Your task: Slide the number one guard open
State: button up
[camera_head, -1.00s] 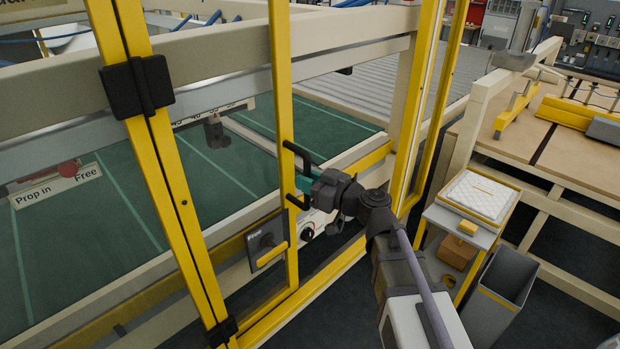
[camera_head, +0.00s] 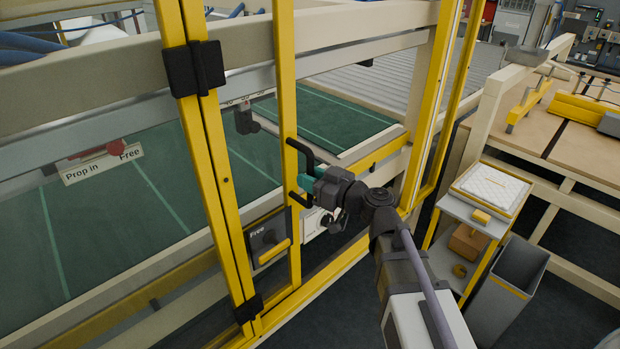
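The guard is a tall yellow-framed panel; its upright (camera_head: 285,95) carries a black D-shaped handle (camera_head: 301,150). My gripper (camera_head: 307,183), with teal fingers, reaches in from the right and is at the lower half of the handle. It appears shut on the handle bar, though the gripper body hides part of the grip. I cannot see a number on the guard.
Paired yellow posts with black hinges (camera_head: 195,68) stand left of the handle upright. Behind lie a green bed (camera_head: 345,120) and a "Prop in / Free" sign (camera_head: 103,163). At right are a small trolley (camera_head: 465,215), a grey bin (camera_head: 508,280) and a wooden bench (camera_head: 570,135).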

jog(key=shift+d, duration=0.1)
jog(key=v, duration=1)
jog(key=shift+s+d, duration=0.2)
jog(key=shift+d, duration=0.05)
jog(key=s+f+m+g+h, duration=0.4)
jog(key=f+m+g+h, duration=0.15)
jog(key=f, duration=0.45)
jog(key=s+d+f+m+g+h, duration=0.2)
jog(key=s+d+f+m+h, duration=0.1)
jog(key=d+h, duration=0.2)
jog(key=s+d+f+m+g+h, duration=0.2)
jog(key=d+f+m+h, duration=0.1)
jog(key=d, duration=0.3)
jog(key=shift+s+d+f+h, duration=0.4)
jog(key=shift+f+h, duration=0.2)
jog(key=shift+h, duration=0.25)
